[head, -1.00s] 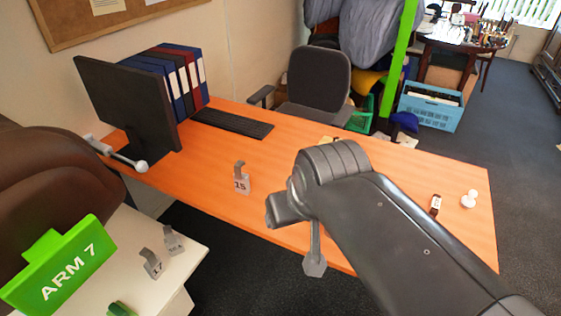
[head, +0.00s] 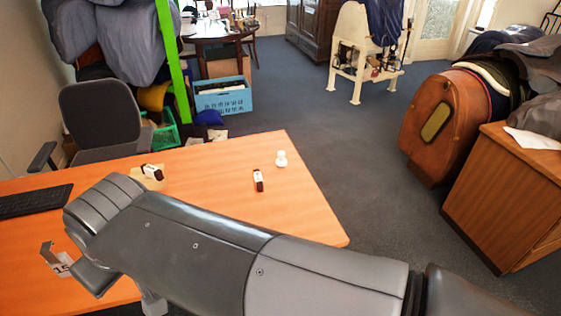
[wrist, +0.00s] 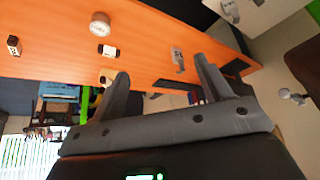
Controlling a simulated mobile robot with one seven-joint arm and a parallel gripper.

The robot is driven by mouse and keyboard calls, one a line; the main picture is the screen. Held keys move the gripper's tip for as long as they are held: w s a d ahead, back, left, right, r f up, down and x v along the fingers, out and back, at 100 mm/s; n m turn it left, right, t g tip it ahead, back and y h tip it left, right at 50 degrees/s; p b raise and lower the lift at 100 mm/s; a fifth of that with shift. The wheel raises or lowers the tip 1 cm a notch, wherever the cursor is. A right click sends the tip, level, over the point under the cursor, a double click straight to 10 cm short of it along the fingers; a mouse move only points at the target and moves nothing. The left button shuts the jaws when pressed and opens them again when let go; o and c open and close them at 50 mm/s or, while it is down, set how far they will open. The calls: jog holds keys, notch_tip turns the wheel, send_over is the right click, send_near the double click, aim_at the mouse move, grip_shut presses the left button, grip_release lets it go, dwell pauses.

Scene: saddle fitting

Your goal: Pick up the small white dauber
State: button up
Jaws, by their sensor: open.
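The small white dauber (head: 281,159) stands upright on the orange desk (head: 215,150), near its right end in the head view. I cannot make it out for sure in the wrist view. My gripper (wrist: 162,68) shows in the wrist view with its two dark fingers apart and nothing between them. In the head view my arm covers most of the gripper, well to the left of the dauber. A pale round object (wrist: 100,24) lies on the desk in the wrist view; I cannot tell what it is.
A small dark bottle with a white label (head: 258,180) stands just left of the dauber. A grey bracket marked 15 (head: 56,260) and a keyboard (head: 35,201) are further left.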

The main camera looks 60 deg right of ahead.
dwell(0.7)
jog(key=w+d+r+m, duration=0.3)
jog(key=w+d+m, duration=0.1)
jog(key=w+d, duration=0.95)
jog(key=w+d+f+m+h, duration=0.1)
jog(key=w+d+f+m, duration=0.15)
jog(key=d, duration=0.65)
jog(key=w+d+f+m+h, duration=0.15)
jog(key=w+d, duration=0.25)
jog(key=d, duration=0.5)
jog(key=m+g+h, duration=0.1)
jog(key=m+g, duration=0.2)
jog(key=m, duration=0.1)
send_near(281, 153)
jog(key=f, duration=0.1)
jog(key=shift+g, duration=0.3)
jog(key=x, duration=0.5)
jog(key=shift+w+d+f, duration=0.15)
jog(key=shift+d+f, duration=0.1)
jog(key=shift+h, duration=0.25)
jog(key=shift+x, duration=2.95)
jog(key=shift+w+a, duration=0.15)
jog(key=shift+c, duration=0.5)
